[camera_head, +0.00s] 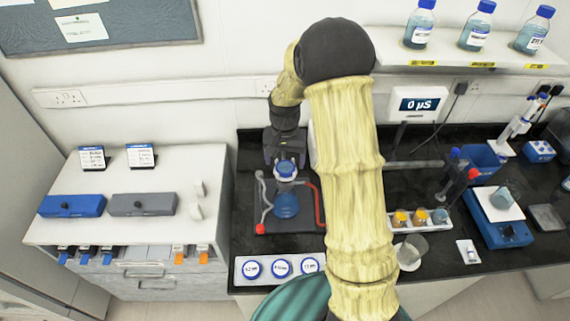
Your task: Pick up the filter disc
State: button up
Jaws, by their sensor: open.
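A white tray (240,277) at the bench's front edge holds three round, blue-rimmed discs with labels: a left one (252,269), a middle one (281,268) and a right one (311,266). They look like filter discs; their labels are too small to read surely. My gripper (285,160) is open, pointing down at the back of the bench, well behind the tray. Just below it stands a vessel with a blue-rimmed white top (285,170) and blue contents (286,205). I cannot tell whether the fingers touch that top. My arm covers the bench right of the tray.
The vessel stands on a dark base (268,222) with a grey tube and a red tube (320,205). Right of my arm are a rack of small bottles (420,218), a glass beaker (411,250) and a blue balance (500,231). A white cabinet (130,215) stands left.

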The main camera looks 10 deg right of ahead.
jog(key=shift+w+f, duration=0.1)
jog(key=shift+f, duration=0.45)
jog(key=shift+d+f, duration=0.25)
jog(key=shift+f, duration=0.2)
jog(key=shift+a, duration=0.15)
jog(key=shift+a, duration=0.15)
jog(key=shift+s, duration=0.2)
jog(key=shift+c, duration=0.7)
jog(key=c, duration=0.9)
